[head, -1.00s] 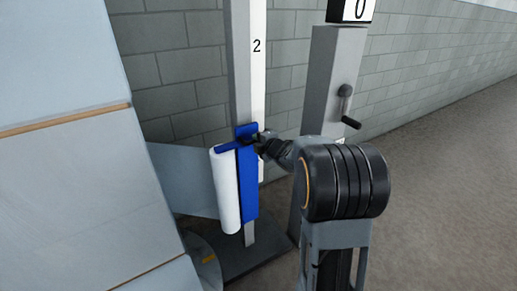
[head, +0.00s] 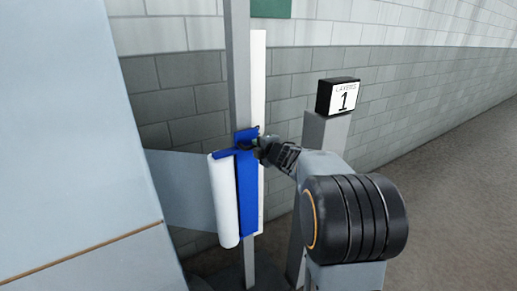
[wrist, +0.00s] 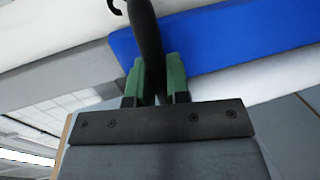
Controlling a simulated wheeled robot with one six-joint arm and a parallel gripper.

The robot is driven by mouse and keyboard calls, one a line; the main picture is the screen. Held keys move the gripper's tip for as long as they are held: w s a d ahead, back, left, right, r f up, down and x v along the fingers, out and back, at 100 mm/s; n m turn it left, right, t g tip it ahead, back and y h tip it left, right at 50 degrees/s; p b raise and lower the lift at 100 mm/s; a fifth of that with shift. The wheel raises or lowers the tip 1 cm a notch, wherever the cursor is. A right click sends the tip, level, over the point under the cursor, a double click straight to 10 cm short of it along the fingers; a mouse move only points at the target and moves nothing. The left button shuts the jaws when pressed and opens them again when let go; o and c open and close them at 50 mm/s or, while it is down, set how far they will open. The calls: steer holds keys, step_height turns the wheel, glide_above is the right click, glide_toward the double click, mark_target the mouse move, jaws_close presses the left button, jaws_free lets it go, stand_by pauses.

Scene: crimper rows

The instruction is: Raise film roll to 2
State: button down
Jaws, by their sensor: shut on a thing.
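The white film roll (head: 224,203) hangs upright on a blue carriage (head: 247,200) on a grey mast (head: 239,70). A white strip (head: 258,80) runs behind the mast; no number can be read on it now. My gripper (head: 262,149) is at the carriage's top, right of the roll. In the wrist view, its green-padded fingers (wrist: 155,80) are closed on a black handle (wrist: 146,40) in front of the blue carriage. The roll's lower end is clear of the base. Part of the carriage top is hidden by my gripper.
Translucent film (head: 185,190) stretches from the roll to a large wrapped load (head: 70,150) at left. A grey post (head: 322,140) with a sign reading "LAYERS 1" (head: 343,98) stands at right. A block wall (head: 430,80) is behind; floor at right is clear.

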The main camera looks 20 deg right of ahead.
steer(key=shift+r, duration=0.6)
steer(key=c, duration=1.1)
jaws_free()
steer(key=p+v, duration=0.1)
steer(key=v, duration=1.2)
steer(key=shift+s, duration=0.4)
